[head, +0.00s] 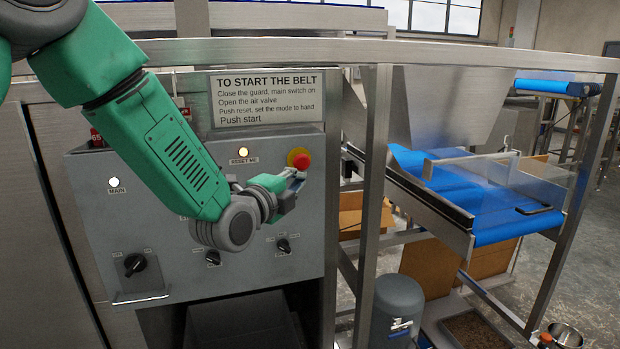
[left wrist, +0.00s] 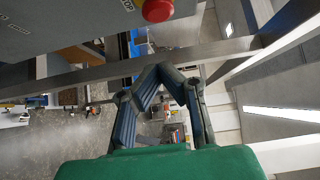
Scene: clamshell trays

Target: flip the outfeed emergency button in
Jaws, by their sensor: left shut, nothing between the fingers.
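A red mushroom button (head: 299,158) with a yellow collar sits at the upper right of the grey control panel (head: 85,215). In the left wrist view the red button (left wrist: 158,10) shows at the top edge, on the grey panel face. I cannot read a label that names it as the outfeed one. My left gripper (head: 296,180) is shut and empty, just below the button in the head view. I cannot tell whether it touches the panel. In the left wrist view the fingertips (left wrist: 160,68) meet below the button, apart from it in the picture. My right gripper is not in view.
The panel also carries lamps, including a lit "RESET ME" lamp (head: 243,152), and black rotary knobs (head: 134,263). A steel frame post (head: 373,200) stands just right of the panel. A blue conveyor belt (head: 490,190) lies beyond it. A grey cylinder (head: 397,300) stands below.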

